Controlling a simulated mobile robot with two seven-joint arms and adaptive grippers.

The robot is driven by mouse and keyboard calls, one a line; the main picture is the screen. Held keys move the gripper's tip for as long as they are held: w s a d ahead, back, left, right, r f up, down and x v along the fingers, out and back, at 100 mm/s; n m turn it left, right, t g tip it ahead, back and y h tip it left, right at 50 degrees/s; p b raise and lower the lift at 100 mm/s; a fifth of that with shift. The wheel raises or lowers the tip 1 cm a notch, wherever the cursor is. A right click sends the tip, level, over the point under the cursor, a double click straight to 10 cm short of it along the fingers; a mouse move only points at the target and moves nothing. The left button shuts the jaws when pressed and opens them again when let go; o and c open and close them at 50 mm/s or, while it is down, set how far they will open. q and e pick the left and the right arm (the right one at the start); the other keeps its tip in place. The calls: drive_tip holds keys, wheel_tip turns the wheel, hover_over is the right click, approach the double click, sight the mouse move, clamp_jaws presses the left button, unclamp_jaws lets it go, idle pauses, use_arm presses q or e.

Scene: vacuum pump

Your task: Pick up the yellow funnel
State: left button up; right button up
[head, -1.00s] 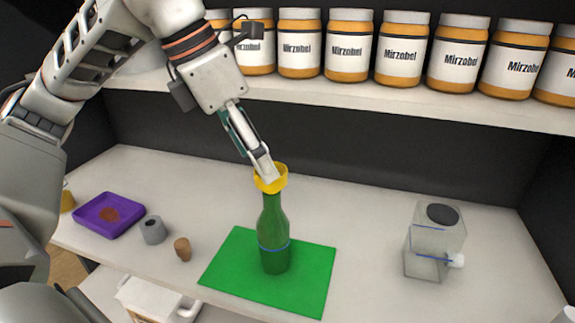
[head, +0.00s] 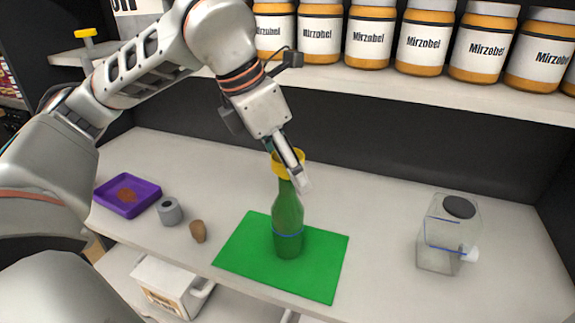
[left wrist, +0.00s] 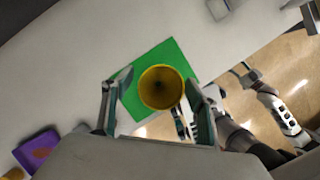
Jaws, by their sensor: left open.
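The yellow funnel (head: 289,163) sits upright on the neck of a green bottle (head: 288,218). The bottle stands on a green mat (head: 243,247). My left gripper (head: 290,172) is open at the funnel, with one finger in front of its right side in the head view. In the left wrist view the funnel (left wrist: 160,88) shows its round mouth between the two spread fingers of my left gripper (left wrist: 158,84). Whether either finger touches it, I cannot tell. My right arm shows at the right of that view; its small gripper end (left wrist: 245,73) is unclear.
A purple tray (head: 151,199), a grey ring-shaped part (head: 170,211) and a brown plug (head: 198,232) lie left of the mat. A clear container with a dark lid (head: 447,232) stands right. A shelf of jars (head: 427,40) runs above and behind.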

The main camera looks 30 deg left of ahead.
use_arm(q)
drive_tip(key=c, duration=1.1)
drive_tip(key=shift+c, duration=0.2)
drive_tip(key=shift+r, duration=0.15)
